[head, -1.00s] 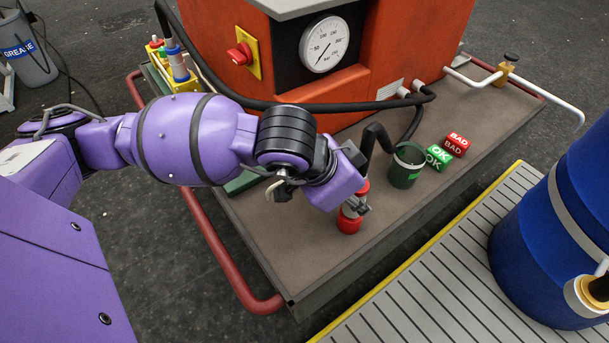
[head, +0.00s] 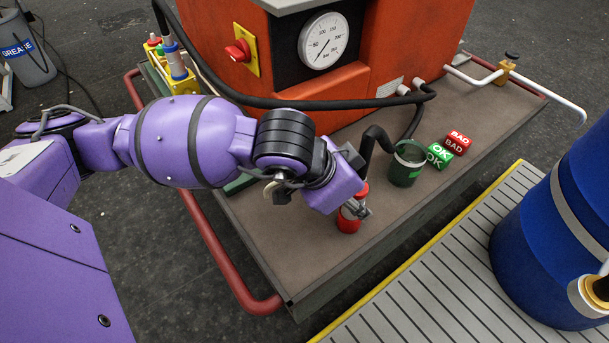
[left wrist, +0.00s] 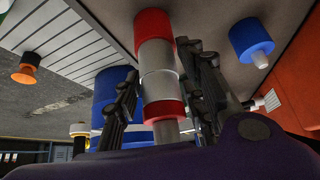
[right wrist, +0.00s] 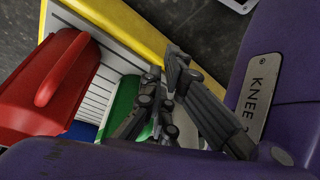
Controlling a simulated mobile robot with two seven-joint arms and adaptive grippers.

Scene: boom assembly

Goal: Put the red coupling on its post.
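The red coupling (left wrist: 163,108), a silver sleeve with a red band, stands in line with its red-based post (left wrist: 153,28) in the left wrist view. Silver shows between the two red parts, with a faint seam. I cannot tell how far the coupling is seated. In the head view the red base (head: 348,222) shows under my left gripper (head: 354,208). My right gripper (right wrist: 165,68) appears shut and empty, away from the post.
A blue-based post (left wrist: 252,42) shows in the left wrist view. The deck's (head: 320,265) front is clear.

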